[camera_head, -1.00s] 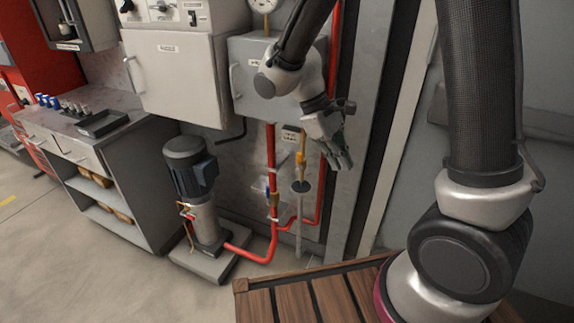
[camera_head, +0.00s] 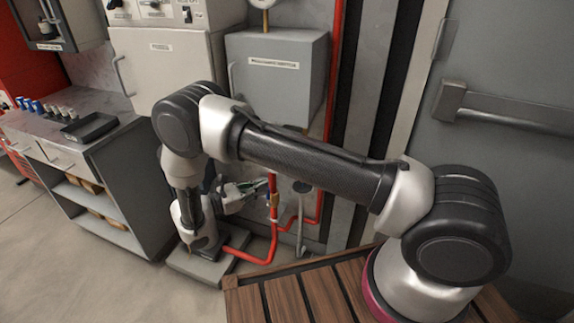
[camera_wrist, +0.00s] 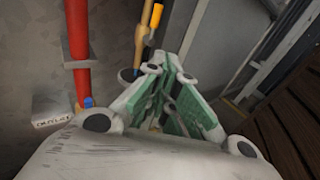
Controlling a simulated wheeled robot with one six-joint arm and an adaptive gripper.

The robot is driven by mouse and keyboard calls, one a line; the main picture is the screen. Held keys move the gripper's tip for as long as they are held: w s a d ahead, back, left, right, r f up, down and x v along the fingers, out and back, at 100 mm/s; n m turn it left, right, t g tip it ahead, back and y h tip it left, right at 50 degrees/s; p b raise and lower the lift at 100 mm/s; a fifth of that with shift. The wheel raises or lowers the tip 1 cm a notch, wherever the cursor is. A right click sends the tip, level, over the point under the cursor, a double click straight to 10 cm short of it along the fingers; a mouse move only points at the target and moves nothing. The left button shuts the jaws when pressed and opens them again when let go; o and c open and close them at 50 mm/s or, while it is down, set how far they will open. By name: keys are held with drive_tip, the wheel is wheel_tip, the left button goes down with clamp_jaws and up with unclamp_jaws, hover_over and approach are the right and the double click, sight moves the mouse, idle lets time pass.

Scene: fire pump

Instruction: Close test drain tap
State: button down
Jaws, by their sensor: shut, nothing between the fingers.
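In the wrist view the test drain tap shows as an orange-yellow lever (camera_wrist: 157,16) beside a brass pipe (camera_wrist: 141,42). The lever lies roughly along the pipe. A grey drain cup (camera_wrist: 127,75) sits below the pipe end; in the head view this cup (camera_head: 302,187) stands right of the red pipe. My gripper (camera_wrist: 172,62), with green-lined fingers, is shut and empty, just below and right of the lever in the picture, apart from it. In the head view my gripper (camera_head: 258,187) is low by the red pipe. My arm hides the tap there.
A red pipe (camera_wrist: 78,45) with a blue-handled fitting (camera_wrist: 88,102) runs left of the brass pipe. A grey box (camera_head: 275,85) hangs above. A pump base (camera_head: 205,268) and a wooden pallet (camera_head: 300,300) are on the floor. A door with a bar (camera_head: 510,105) is right.

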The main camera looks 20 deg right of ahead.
drive_tip(key=shift+w+a+r+n+t+h, duration=0.15)
drive_tip(key=shift+w+a+r+t, duration=0.1)
drive_tip(key=shift+r, duration=0.3)
drive_tip(key=shift+w+a+r+n+t+h, duration=0.15)
drive_tip(key=shift+w+a+r, duration=0.1)
drive_tip(key=shift+r, duration=0.25)
drive_tip(key=shift+d, duration=0.1)
drive_tip(key=x, duration=1.4)
